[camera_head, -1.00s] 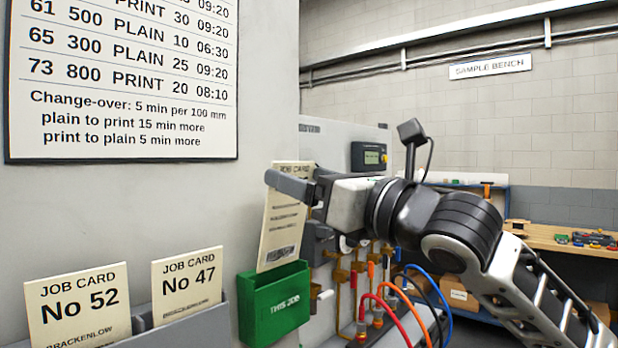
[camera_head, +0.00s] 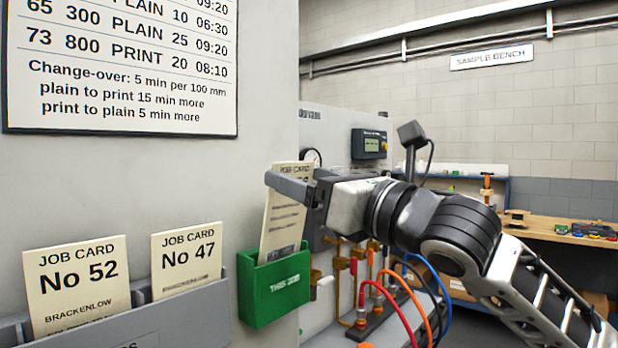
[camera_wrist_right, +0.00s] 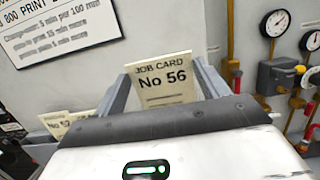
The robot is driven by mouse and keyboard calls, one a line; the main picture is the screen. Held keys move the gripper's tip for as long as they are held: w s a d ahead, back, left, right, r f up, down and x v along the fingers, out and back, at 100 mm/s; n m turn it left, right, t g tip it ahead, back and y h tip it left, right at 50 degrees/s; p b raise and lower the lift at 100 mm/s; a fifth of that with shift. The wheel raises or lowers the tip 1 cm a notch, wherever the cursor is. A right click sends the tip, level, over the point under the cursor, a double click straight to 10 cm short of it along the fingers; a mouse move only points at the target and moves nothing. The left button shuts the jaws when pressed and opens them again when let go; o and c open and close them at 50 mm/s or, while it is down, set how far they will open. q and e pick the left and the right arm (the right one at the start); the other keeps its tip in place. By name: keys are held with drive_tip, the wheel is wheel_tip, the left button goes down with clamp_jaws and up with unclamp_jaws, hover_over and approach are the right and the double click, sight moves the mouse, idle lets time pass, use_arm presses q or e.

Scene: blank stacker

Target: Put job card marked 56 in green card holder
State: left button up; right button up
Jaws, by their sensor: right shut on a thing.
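The job card marked 56 (camera_wrist_right: 163,80) is upright between the fingers of my right gripper (camera_wrist_right: 161,72) in the right wrist view. In the head view my right gripper (camera_head: 293,184) is shut on the upper part of this card (camera_head: 283,222), and the fingers hide its number there. The green card holder (camera_head: 276,288), lettered "THIS JOB", is fixed to the grey panel right below. The card's lower end is down behind the holder's front wall, so its bottom edge is hidden. My left gripper is not in view.
A grey rack (camera_head: 190,316) at the left holds job cards 52 (camera_head: 76,285) and 47 (camera_head: 187,258). A printed board (camera_head: 120,65) hangs above. Coloured hoses (camera_head: 430,300) and pipe fittings are close to the right of the holder.

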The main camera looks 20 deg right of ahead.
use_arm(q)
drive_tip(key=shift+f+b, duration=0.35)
use_arm(e)
drive_tip(key=shift+f, duration=0.9)
drive_tip(key=o, duration=1.3)
use_arm(q)
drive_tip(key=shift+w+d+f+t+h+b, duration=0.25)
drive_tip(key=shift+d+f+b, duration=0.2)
drive_tip(key=shift+b, duration=1.35)
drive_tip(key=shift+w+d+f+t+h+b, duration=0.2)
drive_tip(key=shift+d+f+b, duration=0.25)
drive_tip(key=shift+b, duration=1.3)
use_arm(e)
drive_tip(key=v, duration=1.6)
